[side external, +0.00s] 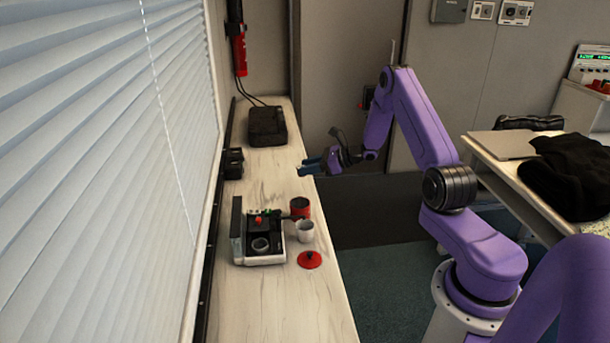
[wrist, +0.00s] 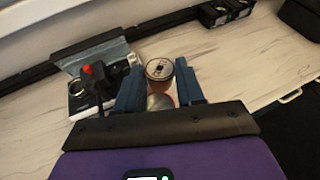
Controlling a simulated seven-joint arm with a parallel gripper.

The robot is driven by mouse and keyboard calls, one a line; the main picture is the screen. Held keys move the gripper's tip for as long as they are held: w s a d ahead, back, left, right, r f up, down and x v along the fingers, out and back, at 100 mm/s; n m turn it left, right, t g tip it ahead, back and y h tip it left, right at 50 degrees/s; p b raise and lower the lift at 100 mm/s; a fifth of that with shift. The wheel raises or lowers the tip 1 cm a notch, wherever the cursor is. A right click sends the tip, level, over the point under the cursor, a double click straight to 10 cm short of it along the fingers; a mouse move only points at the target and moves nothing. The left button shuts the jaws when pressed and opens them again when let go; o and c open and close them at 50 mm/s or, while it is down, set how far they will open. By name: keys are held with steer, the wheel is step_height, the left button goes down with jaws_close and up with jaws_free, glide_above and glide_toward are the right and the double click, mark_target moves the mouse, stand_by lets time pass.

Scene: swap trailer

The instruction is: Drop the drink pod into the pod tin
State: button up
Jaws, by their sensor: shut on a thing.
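My gripper (side external: 311,168) is above the counter's right edge, beyond the red pod tin (side external: 300,208) and apart from it. In the wrist view its two blue fingers (wrist: 160,82) are shut on a small silvery rounded drink pod (wrist: 160,102). In the side view the pod is too small to make out. The tin, with a pale rim and dark inside, also shows in the wrist view (wrist: 159,69), just past the fingertips. Its lower part is hidden. A red lid with a knob (side external: 310,260) lies on the counter, off the tin.
A white cup (side external: 305,231) stands close to the tin. A black-and-white machine (side external: 261,243) stands left of them. A black case (side external: 267,126) and small black boxes (side external: 233,163) are farther back. The counter (side external: 265,185) between is clear. Window blinds (side external: 110,130) line the left.

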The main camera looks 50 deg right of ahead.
steer(key=shift+f, duration=2.85)
steer(key=o, duration=1.2)
steer(key=shift+c, duration=0.2)
steer(key=v, duration=1.7)
steer(key=shift+s+r, duration=0.2)
steer(key=shift+r, duration=0.05)
